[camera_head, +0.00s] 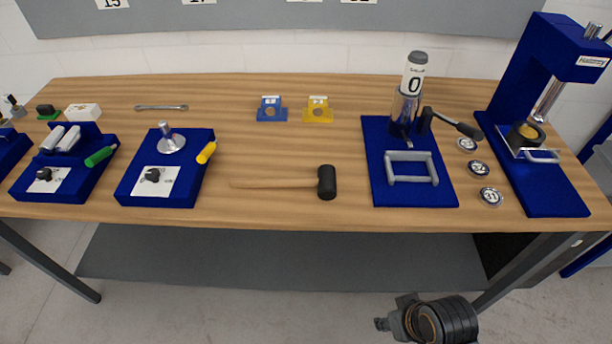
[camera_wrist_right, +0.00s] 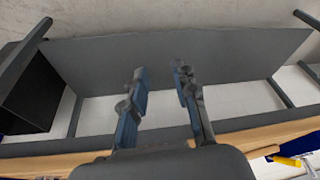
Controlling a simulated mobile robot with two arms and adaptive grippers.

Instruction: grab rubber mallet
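The rubber mallet (camera_head: 327,182) lies on its side near the front edge of the wooden table, right of the middle. Its black head is at the right and its thin wooden handle points left, close in colour to the tabletop. My right arm's end shows at the bottom right of the head view, in front of the table and well away from the mallet. In the right wrist view my right gripper (camera_wrist_right: 161,72) has its two fingers apart with nothing between them. The mallet does not show in that view. My left gripper is not in view.
On the wooden table (camera_head: 270,213), a blue base with a press and lever (camera_head: 405,105) stands right of the mallet, and a taller blue press (camera_head: 560,60) beyond it. Blue fixtures (camera_head: 165,170) stand left. Small blue (camera_head: 271,108) and yellow (camera_head: 318,110) brackets sit behind. Bare wood surrounds the mallet.

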